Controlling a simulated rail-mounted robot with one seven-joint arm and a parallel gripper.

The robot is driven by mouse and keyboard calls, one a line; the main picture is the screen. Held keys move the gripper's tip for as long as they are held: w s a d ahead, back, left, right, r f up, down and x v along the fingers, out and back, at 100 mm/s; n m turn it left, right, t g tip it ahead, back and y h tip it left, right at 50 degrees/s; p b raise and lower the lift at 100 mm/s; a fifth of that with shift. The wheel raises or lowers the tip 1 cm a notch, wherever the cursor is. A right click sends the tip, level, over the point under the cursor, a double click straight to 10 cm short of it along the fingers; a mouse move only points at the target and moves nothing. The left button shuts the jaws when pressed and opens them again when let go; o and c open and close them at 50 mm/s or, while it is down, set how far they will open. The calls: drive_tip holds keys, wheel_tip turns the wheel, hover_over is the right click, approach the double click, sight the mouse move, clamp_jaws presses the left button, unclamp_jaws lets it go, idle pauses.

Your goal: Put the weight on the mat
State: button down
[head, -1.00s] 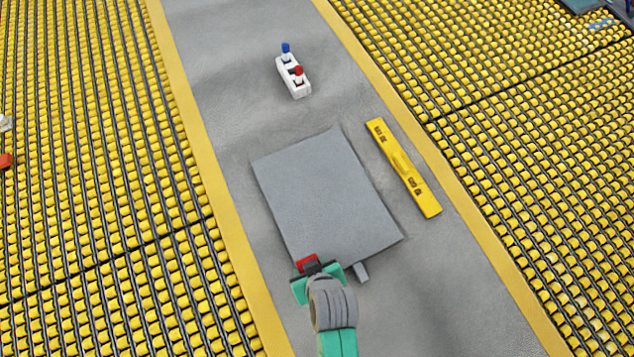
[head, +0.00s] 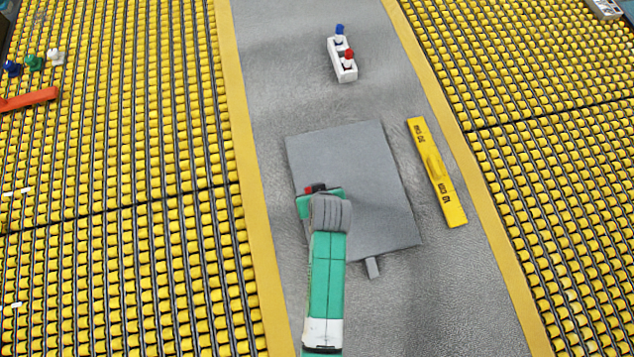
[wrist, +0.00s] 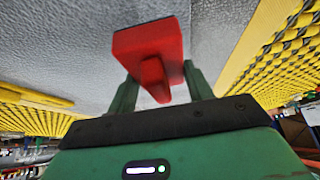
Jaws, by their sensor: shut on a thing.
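The mat (head: 365,170) is a flat grey rectangle with a small tab at its near edge, lying on the grey strip in the head view. The weight (wrist: 150,52) is a red block with a raised grip, held between my gripper's green fingers in the wrist view. Only a small red part of it shows in the head view (head: 308,189). My gripper (wrist: 160,85) is shut on the weight. In the head view my gripper (head: 316,190) is over the left part of the mat. I cannot tell whether the weight touches the mat.
A yellow level-like bar (head: 437,172) lies right of the mat. A white block with blue and red knobs (head: 343,60) stands beyond it. Yellow roller beds (head: 120,140) flank the strip. An orange bar (head: 28,100) and small coloured pieces lie far left.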

drive_tip(key=shift+w+f, duration=0.25)
drive_tip(key=shift+w, duration=0.2)
drive_tip(key=shift+f+b, duration=0.3)
drive_tip(key=shift+f, duration=1.15)
drive_tip(key=shift+f, duration=0.2)
drive_tip(key=c, duration=0.6)
unclamp_jaws()
drive_tip(key=shift+r, duration=0.2)
drive_tip(key=p+v, duration=0.2)
drive_tip(key=v, duration=1)
